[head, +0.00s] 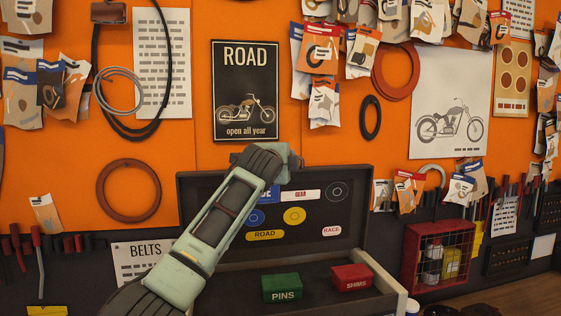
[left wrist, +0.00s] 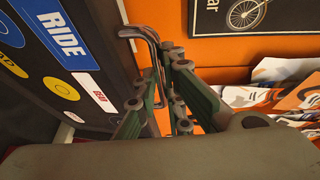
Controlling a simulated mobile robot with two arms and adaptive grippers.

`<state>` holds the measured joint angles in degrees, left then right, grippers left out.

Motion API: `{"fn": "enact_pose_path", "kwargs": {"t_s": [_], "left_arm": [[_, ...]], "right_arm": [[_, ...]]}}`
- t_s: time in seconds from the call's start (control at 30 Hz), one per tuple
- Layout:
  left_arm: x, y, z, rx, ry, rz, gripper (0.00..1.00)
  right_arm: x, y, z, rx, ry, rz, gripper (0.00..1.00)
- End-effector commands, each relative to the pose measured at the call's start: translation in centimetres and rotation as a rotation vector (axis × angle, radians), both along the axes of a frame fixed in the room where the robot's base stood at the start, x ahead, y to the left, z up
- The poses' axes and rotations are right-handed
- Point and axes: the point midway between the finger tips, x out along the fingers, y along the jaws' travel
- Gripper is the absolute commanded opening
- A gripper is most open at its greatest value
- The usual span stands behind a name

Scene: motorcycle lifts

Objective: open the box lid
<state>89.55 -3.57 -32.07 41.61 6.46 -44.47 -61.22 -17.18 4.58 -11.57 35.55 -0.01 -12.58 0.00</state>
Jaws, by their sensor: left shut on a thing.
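The dark box (head: 390,284) stands open on the bench, its lid (head: 353,228) raised roughly upright behind it. The lid's inside carries several stickers, and it also shows at the left of the left wrist view (left wrist: 112,62). My left arm crosses the box's left side, and my left gripper (head: 285,158) is at the lid's top edge. In the left wrist view its green fingers (left wrist: 165,92) are shut on a bent metal handle (left wrist: 133,32) on the lid. The handle is hidden by my arm in the head view. My right gripper is not in view.
Inside the box are a green PINS box (head: 281,287) and a red SHIMS box (head: 352,277). A red wire cage (head: 438,255) stands to the right. An orange wall (head: 230,20) with posters, rings and hanging packets rises behind the lid.

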Motion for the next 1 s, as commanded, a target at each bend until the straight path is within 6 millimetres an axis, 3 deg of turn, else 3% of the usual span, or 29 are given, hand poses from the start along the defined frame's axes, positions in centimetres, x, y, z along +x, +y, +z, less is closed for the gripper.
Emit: {"fn": "enact_pose_path", "kwargs": {"t_s": [0.03,0.17,0.2,0.3,0.73,1.0], "left_arm": [[-0.3,-0.1,1.3,0.003,-0.025,-0.005,0.0],[-0.3,-0.1,1.4,0.003,-0.026,-0.004,0.0],[-0.3,-0.2,1.4,0.003,-0.026,-0.004,0.09],[-0.3,-0.2,1.4,0.002,-0.025,-0.005,0.17],[-0.4,-0.2,1.1,0.0,-0.019,-0.005,0.17],[-2.5,0.2,1.2,0.0,-0.019,-0.004,0.17]], "right_arm": [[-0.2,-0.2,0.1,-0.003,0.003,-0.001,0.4],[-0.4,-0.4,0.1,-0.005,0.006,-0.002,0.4],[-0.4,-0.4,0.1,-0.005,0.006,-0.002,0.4],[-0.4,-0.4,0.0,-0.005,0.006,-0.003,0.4],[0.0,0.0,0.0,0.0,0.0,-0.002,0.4],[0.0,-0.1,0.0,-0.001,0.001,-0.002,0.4]]}}
